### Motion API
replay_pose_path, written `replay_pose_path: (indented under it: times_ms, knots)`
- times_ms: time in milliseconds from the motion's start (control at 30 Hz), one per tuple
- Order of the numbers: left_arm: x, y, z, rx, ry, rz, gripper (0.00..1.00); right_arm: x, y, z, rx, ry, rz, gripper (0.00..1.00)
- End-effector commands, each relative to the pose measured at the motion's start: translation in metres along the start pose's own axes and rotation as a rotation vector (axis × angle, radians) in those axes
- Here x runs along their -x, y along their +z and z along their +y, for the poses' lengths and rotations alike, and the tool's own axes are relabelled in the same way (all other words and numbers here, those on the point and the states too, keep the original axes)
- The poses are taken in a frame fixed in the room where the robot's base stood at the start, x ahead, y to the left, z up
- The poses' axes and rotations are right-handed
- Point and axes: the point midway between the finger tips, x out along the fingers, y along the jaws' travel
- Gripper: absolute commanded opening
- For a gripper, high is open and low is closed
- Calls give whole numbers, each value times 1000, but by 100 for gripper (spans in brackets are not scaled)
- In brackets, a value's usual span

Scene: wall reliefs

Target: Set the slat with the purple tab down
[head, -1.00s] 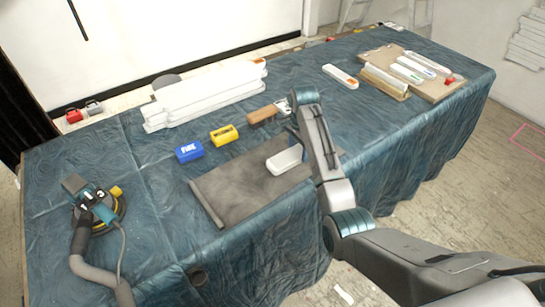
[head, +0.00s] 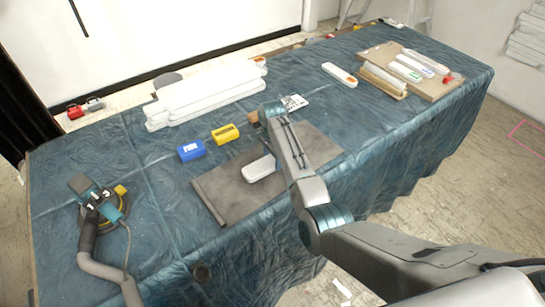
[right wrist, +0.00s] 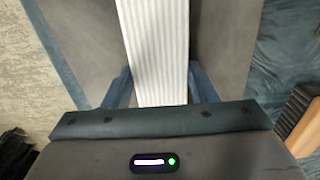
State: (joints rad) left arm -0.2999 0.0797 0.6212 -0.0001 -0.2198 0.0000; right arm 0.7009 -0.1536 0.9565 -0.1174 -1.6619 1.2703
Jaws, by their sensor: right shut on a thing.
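A white slat (head: 258,168) is held over the grey mat (head: 226,195) in the head view; its near part is hidden by my right arm. In the right wrist view the slat (right wrist: 158,50) is a pale, finely ribbed strip running between the two blue-grey fingers. My right gripper (right wrist: 160,95) is shut on it; in the head view the gripper is mostly behind the arm. No purple tab shows on the visible part of the slat. I cannot tell whether the slat touches the mat. My left gripper is not in view.
Blue block (head: 190,150) and yellow block (head: 225,134) stand behind the mat. White slats (head: 205,95) are stacked farther back. A sander (head: 103,208) with a hose is at the left. A board (head: 435,88) bearing slats with coloured tabs lies at the far right. The mat's left part is clear.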

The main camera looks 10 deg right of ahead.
Motion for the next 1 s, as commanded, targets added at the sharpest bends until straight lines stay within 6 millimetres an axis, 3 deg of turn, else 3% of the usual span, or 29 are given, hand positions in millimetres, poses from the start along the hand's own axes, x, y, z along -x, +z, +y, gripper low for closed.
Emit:
replay_pose_path:
  times_ms: [100, 133, 233, 533, 667, 1000]
  knots:
    - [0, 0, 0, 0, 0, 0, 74, -2, 0, 0, 0, 0, 0, 26]
    - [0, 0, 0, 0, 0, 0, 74, -3, 0, 0, 0, 0, 0, 54]
    - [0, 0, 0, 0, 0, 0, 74, -3, 0, 0, 0, 0, 0, 74]
    - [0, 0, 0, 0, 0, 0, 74, -1, 0, 0, 0, 0, 0, 74]
    - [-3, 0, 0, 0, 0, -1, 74, 8, 0, -1, 0, -2, 1, 74]
    - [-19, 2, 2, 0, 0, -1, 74, 77, 0, -1, 0, -4, 1, 74]
